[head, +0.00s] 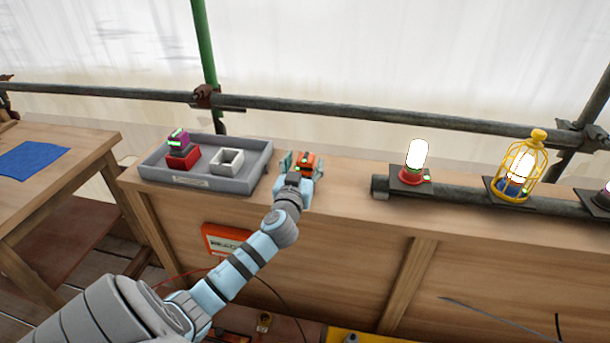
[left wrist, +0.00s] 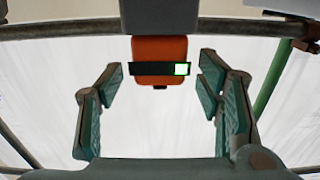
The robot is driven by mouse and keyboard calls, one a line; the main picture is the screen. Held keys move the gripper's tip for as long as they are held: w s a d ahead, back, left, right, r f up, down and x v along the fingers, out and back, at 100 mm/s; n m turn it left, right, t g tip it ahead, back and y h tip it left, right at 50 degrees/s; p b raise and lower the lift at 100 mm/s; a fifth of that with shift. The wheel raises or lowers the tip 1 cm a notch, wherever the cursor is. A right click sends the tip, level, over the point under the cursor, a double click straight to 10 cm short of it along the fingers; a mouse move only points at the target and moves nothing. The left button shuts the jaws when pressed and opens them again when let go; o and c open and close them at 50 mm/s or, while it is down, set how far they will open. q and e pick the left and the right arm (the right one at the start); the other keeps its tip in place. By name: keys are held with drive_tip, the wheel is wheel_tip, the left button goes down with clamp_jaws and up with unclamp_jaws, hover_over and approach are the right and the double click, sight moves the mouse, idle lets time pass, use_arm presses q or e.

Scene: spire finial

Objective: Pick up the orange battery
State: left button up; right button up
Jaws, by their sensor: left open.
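The orange battery (head: 306,162) is at the bench's top, just right of the grey tray. In the left wrist view the battery (left wrist: 160,48) is an orange block with a dark band and a small lit green mark, against a dark grey block (left wrist: 160,16). My left gripper (head: 302,167) is open, with one finger on either side of the battery. In the left wrist view the gripper (left wrist: 159,78) shows clear gaps on both sides, so the fingers are not touching it. The gripper partly hides the battery in the head view. My right gripper is not in view.
The grey tray (head: 260,165) holds a purple block (head: 178,139), a red block (head: 183,158) and a whitish square holder (head: 227,161). Lit lamps (head: 417,155) stand on a pipe (head: 455,191) to the right. A scaffold rail (head: 350,112) runs behind the bench (head: 345,200).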

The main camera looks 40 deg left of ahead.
use_arm(q)
drive_tip(key=x, duration=0.2)
drive_tip(key=shift+w+a+f, duration=0.15)
drive_tip(key=shift+w, duration=0.15)
drive_tip(key=shift+s, duration=0.1)
clamp_jaws()
